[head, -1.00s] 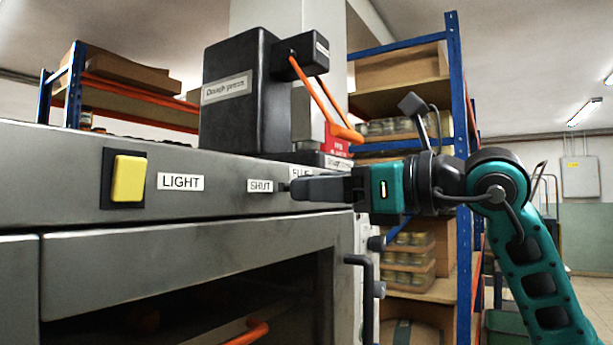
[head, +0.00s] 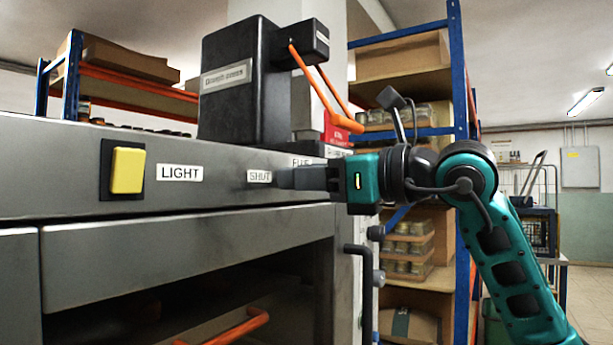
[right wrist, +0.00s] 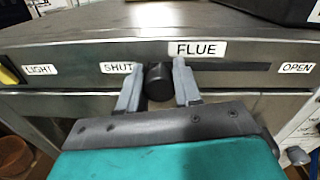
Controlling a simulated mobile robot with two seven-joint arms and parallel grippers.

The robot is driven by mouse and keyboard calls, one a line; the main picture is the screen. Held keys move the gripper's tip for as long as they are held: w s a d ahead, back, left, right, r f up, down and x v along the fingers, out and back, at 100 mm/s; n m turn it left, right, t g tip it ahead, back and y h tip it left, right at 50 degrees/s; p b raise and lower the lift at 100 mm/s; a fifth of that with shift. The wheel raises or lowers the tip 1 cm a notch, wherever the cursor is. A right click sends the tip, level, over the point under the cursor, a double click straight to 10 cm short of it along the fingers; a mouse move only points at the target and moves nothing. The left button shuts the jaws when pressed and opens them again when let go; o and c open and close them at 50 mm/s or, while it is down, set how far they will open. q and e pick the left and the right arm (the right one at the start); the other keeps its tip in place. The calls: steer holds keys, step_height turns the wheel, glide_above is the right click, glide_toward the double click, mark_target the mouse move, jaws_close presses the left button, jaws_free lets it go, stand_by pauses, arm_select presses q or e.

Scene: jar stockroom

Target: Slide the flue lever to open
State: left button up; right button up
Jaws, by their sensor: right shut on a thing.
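The flue lever's black knob (right wrist: 159,82) shows in the right wrist view, beside the SHUT label (right wrist: 117,68). It is at the left end of a dark slot (right wrist: 235,66) that runs right to the OPEN label (right wrist: 297,67). The FLUE label (right wrist: 197,49) is above the slot. My right gripper (right wrist: 157,80) is shut on the knob, one grey finger on each side. In the head view my right gripper (head: 281,177) reaches the panel from the right and hides the knob and slot. My left gripper is not in view.
A yellow light switch (head: 128,170) is left on the same oven panel (head: 60,165). A black dough press (head: 238,90) with an orange lever (head: 318,85) stands on top. A dark handle (head: 357,290) is below my right arm. Shelves (head: 452,75) stand behind.

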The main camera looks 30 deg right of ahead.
jaws_close()
arm_select(q)
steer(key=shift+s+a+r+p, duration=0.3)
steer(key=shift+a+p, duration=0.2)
steer(key=shift+p, duration=0.45)
arm_select(e)
steer(key=w+d, duration=0.6)
steer(key=d, duration=0.4)
steer(key=shift+d, duration=0.4)
steer(key=shift+o, duration=2.4)
jaws_free()
steer(key=shift+w+r, duration=0.1)
steer(key=shift+w, duration=0.05)
steer(key=shift+o, duration=1.4)
steer(key=shift+d, duration=0.1)
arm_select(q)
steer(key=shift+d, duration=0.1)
arm_select(e)
steer(key=shift+o, duration=0.2)
